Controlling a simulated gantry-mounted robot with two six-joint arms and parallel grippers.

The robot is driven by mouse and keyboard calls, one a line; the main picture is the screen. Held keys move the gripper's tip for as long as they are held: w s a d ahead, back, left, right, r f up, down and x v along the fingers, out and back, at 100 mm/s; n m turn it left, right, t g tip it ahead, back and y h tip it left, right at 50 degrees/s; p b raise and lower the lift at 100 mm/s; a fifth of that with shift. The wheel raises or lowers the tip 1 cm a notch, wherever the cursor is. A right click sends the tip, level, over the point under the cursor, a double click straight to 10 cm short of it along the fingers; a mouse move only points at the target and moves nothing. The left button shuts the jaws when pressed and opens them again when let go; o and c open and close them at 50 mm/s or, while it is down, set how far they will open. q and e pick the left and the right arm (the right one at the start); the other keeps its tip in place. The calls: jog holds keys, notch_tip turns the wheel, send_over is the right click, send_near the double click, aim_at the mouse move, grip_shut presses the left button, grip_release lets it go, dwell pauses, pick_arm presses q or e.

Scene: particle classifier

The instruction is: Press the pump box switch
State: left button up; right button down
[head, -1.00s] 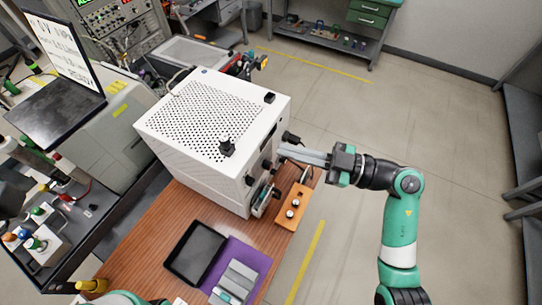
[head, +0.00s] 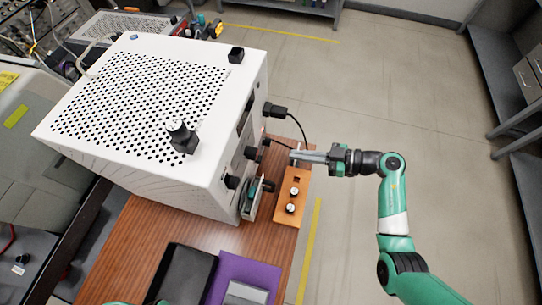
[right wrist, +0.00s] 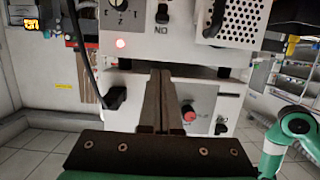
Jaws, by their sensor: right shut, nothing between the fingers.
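The white box (head: 110,178) with a perforated top stands on the wooden table in the head view; I take it as the pump box. Its right side carries dark knobs and fittings (head: 232,182). In the right wrist view, the front panel appears upside down, with an ON label (right wrist: 162,30), a small black switch-like part (right wrist: 162,14) and a lit red light (right wrist: 120,43). My right gripper (head: 294,156) is shut and empty, right of the box, with fingertips pointing toward its side. In the right wrist view, its fingers (right wrist: 160,75) point at the panel.
An orange block with round knobs (head: 291,200) lies at the table's right edge below my right gripper. A black plug and cable (head: 278,111) stick out from the box. A black tray (head: 187,275) and purple mat (head: 240,272) lie in front. The floor at right is clear.

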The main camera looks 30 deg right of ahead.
jog(key=b, duration=0.6)
send_over(259, 159)
jog(key=s+d, duration=0.1)
jog(key=d, duration=0.1)
notch_tip(259, 159, down, 3)
jog(key=f+b, duration=0.1)
jog(key=f, duration=0.2)
jog(key=shift+s+f+b, duration=0.2)
jog(key=shift+b, duration=0.15)
jog(key=shift+f+p, duration=0.45)
jog(key=shift+f, duration=0.95)
